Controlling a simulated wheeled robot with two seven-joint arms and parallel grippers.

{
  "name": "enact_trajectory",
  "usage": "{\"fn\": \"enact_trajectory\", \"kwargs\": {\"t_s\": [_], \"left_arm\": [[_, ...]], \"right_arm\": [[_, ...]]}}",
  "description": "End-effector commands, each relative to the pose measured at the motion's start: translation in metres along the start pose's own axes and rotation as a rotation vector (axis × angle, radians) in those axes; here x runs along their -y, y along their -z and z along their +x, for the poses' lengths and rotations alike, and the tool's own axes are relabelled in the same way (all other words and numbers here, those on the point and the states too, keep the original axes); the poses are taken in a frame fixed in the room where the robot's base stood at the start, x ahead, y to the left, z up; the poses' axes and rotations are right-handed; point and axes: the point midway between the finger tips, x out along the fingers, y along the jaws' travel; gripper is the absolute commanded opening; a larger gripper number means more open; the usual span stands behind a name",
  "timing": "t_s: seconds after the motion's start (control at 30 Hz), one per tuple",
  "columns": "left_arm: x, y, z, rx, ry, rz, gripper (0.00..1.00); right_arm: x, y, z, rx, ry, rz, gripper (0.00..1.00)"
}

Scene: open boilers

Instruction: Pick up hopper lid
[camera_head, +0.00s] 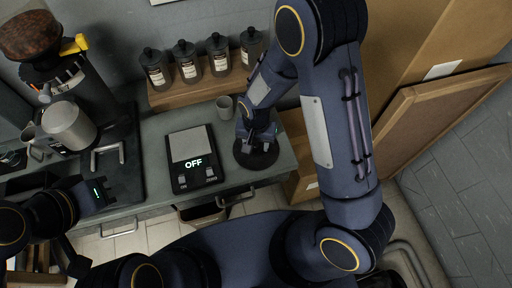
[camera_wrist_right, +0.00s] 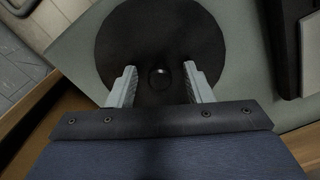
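The hopper lid is a round black disc with a small knob, lying flat on the counter. In the head view the lid (camera_head: 256,159) is partly covered by my right gripper (camera_head: 257,140). In the right wrist view the lid (camera_wrist_right: 160,35) fills the top middle. There my right gripper (camera_wrist_right: 160,72) is open, its two fingers apart on either side of the knob (camera_wrist_right: 159,77), with gaps on both sides. My left gripper (camera_head: 94,194) is at the lower left of the head view; its fingers are not clear. The grinder's hopper (camera_head: 32,38), with brown beans, is at the upper left.
A scale (camera_head: 192,158) reading OFF sits left of the lid, and a small cup (camera_head: 225,107) stands behind it. Several bottles stand on a wooden shelf (camera_head: 202,88) at the back. A metal jug (camera_head: 69,126) is near the grinder. The counter's right edge is close to the lid.

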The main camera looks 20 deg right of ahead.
Motion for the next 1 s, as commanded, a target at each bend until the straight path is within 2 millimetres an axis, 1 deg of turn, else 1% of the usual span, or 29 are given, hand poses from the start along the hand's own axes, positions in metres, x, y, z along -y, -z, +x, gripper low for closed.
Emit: {"fn": "enact_trajectory", "kwargs": {"t_s": [0.03, 0.33, 0.6, 0.77, 0.87, 0.9, 0.97, 1.0], "left_arm": [[0.000, 0.000, 0.000, 0.000, 0.000, 0.000, 0.00], [0.000, 0.000, 0.000, 0.000, 0.000, 0.000, 0.00], [0.000, 0.000, 0.000, 0.000, 0.000, 0.000, 0.00], [0.000, 0.000, 0.000, 0.000, 0.000, 0.000, 0.00], [0.000, 0.000, 0.001, 0.000, 0.000, 0.000, 0.00], [0.001, -0.001, 0.001, 0.000, 0.000, 0.000, 0.00], [0.001, -0.002, 0.003, 0.000, 0.000, 0.000, 0.00], [0.002, -0.002, 0.004, 0.000, 0.000, 0.000, 0.00]], "right_arm": [[0.000, 0.000, 0.000, 0.000, 0.000, 0.000, 0.39], [0.000, 0.000, 0.000, 0.000, 0.000, 0.000, 0.00], [0.000, 0.000, -0.001, -0.001, 0.001, 0.000, 0.00], [0.001, 0.001, -0.010, -0.002, 0.002, 0.000, 0.00], [0.001, 0.001, -0.024, -0.003, 0.004, 0.000, 0.00], [0.002, 0.001, -0.032, -0.005, 0.007, -0.001, 0.00], [-0.005, -0.006, -0.043, -0.004, 0.005, -0.001, 0.00], [-0.011, -0.013, -0.052, -0.003, 0.007, -0.002, 0.00]]}}
